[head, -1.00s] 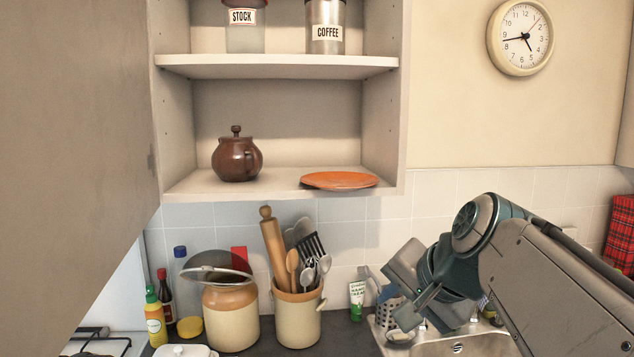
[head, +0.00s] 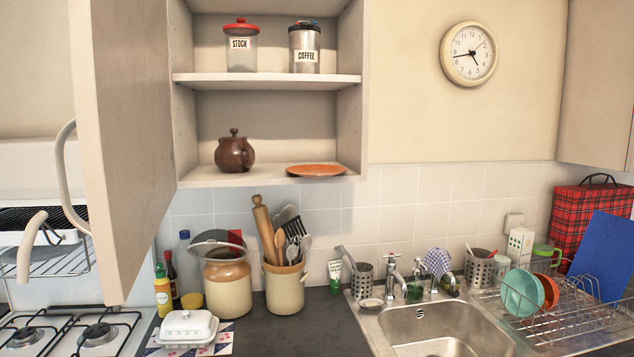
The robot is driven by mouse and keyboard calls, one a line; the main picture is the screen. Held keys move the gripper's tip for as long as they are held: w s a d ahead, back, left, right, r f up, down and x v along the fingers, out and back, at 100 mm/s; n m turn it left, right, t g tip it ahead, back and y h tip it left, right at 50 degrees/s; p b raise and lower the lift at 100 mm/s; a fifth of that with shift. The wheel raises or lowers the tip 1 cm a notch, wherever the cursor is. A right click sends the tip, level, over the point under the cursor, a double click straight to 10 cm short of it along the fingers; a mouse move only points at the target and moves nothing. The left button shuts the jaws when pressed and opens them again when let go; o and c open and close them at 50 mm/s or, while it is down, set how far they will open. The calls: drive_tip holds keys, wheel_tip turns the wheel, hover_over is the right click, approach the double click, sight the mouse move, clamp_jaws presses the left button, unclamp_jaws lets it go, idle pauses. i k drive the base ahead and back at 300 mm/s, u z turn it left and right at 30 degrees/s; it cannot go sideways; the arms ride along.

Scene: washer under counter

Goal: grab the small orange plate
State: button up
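The small orange plate (head: 316,170) lies flat on the lower shelf (head: 262,178) of the open wall cupboard, near its right end and front edge. A brown lidded pot (head: 234,153) stands to its left on the same shelf. Another orange plate (head: 548,290) stands in the dish rack beside a teal one. My gripper and arm are not in view now.
The cupboard door (head: 125,150) stands open on the left. Utensil crock (head: 284,287), stoneware jar (head: 228,285) and butter dish (head: 188,328) stand on the counter below. The sink (head: 440,330) and dish rack (head: 560,310) are at right. Space before the plate looks clear.

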sight(308, 172)
drive_tip(key=k, duration=0.6)
drive_tip(key=u, duration=0.75)
drive_tip(key=i, duration=1.05)
drive_tip(key=z, duration=0.5)
